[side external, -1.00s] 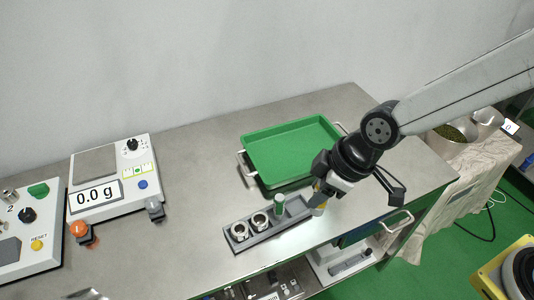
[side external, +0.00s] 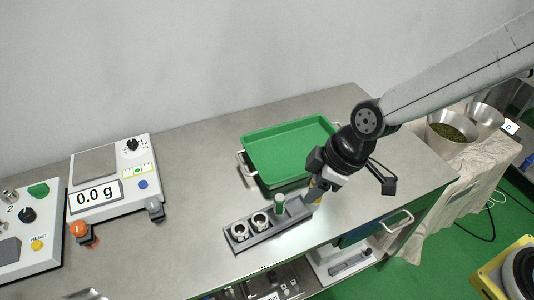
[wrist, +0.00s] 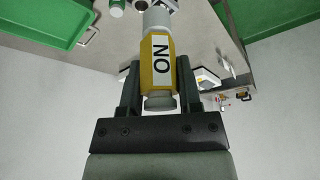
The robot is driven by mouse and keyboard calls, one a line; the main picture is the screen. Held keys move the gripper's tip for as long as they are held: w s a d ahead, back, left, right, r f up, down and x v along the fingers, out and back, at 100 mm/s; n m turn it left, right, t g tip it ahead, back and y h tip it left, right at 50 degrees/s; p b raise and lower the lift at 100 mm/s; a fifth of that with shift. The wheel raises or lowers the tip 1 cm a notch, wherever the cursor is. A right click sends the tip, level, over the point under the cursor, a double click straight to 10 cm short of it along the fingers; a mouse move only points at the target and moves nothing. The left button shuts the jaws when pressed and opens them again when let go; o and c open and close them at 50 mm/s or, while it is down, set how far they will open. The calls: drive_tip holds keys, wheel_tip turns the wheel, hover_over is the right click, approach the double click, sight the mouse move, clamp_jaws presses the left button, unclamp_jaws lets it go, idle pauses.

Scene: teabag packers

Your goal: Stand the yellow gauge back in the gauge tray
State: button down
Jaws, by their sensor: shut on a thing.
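The yellow gauge (wrist: 148,77) has grey ends and a white label reading "NO". My gripper (wrist: 158,66) is shut on its yellow middle in the wrist view. In the side external view my gripper (side external: 314,192) is at the right end of the grey gauge tray (side external: 262,236), and the gauge is mostly hidden there. I cannot tell whether the gauge touches the tray. The tray also holds two metal ring-shaped pieces (side external: 260,221) and an upright green gauge (side external: 279,203).
A large green tray (side external: 290,150) with wire handles lies just behind the gauge tray. A scale (side external: 112,180) reading 0.0 g and a control panel (side external: 30,240) stand at the left. Clear steel bench lies between scale and gauge tray.

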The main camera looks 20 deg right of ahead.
drive_tip(key=w+d+f+n+g, duration=0.2)
drive_tip(key=w+d+f+n, duration=0.1)
drive_tip(key=w+f+n, duration=0.5)
drive_tip(key=w+f, duration=0.2)
drive_tip(key=w, duration=0.1)
drive_tip(key=shift+d+f+g+y, duration=0.3)
drive_tip(key=shift+d+f+g, duration=0.05)
drive_tip(key=shift+d+g, duration=0.05)
drive_tip(key=shift+f, duration=0.2)
drive_tip(key=shift+f, duration=3.2)
drive_tip(key=shift+f, duration=0.65)
drive_tip(key=shift+c, duration=1)
unclamp_jaws()
